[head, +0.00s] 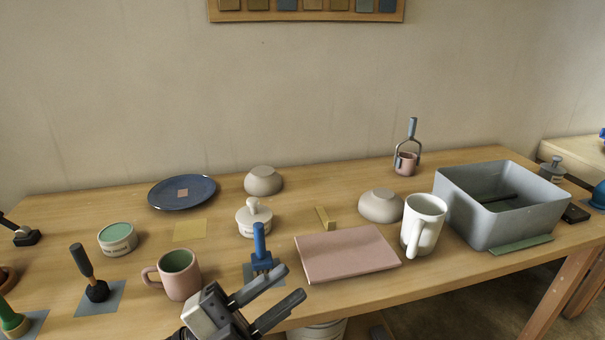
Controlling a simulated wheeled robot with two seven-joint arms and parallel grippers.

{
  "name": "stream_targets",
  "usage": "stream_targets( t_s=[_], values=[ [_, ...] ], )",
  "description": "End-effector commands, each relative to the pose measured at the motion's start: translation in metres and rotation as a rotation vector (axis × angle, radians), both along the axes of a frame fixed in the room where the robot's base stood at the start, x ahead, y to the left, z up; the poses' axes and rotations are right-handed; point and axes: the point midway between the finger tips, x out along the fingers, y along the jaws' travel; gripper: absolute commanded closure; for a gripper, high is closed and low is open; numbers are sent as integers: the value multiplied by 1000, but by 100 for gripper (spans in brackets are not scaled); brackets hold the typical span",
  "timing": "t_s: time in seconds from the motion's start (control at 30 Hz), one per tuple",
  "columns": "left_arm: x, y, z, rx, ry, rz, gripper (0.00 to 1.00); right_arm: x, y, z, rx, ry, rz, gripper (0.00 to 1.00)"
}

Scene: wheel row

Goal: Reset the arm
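My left gripper (273,299) shows at the bottom middle, in front of the table's front edge. Its two dark fingers are spread apart with nothing between them, pointing up and to the right. A tool with a blue handle (260,243) stands upright just beyond the fingertips on a grey-blue square. The pink mug with a green inside (180,275) stands to the left of the gripper. The pink slab (347,254) lies to its right. My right gripper is not in the head view.
The wooden table (225,240) also holds a white mug (423,225), a grey bin (468,218), upturned bowls (263,180), a blue plate (182,192), a lidded white jar (254,218) and a dark-handled tool (86,267). Bare wood shows along the back edge.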

Motion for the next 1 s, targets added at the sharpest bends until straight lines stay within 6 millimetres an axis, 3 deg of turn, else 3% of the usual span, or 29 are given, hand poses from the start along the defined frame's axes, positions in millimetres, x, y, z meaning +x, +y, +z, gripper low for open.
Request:
stream_targets(
  t_s=[0.07, 0.17, 0.3, 0.4, 0.5, 0.6, 1.0],
  values=[
    [19, 35, -43, -157, 318, 234, 73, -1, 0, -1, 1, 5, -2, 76],
    [19, 73, -109, -255, 667, 456, 73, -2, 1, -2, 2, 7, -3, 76],
    [-17, 102, -194, -304, 1069, 646, 73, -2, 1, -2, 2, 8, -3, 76],
    [-48, 111, -235, -313, 1278, 719, 73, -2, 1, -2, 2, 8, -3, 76],
    [-72, 113, -258, -310, 1412, 755, 73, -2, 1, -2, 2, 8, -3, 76],
    [-84, 114, -269, -310, 1476, 771, 73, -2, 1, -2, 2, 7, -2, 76],
    [-86, 114, -271, -309, 1490, 772, 73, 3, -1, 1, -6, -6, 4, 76]
  ],
)
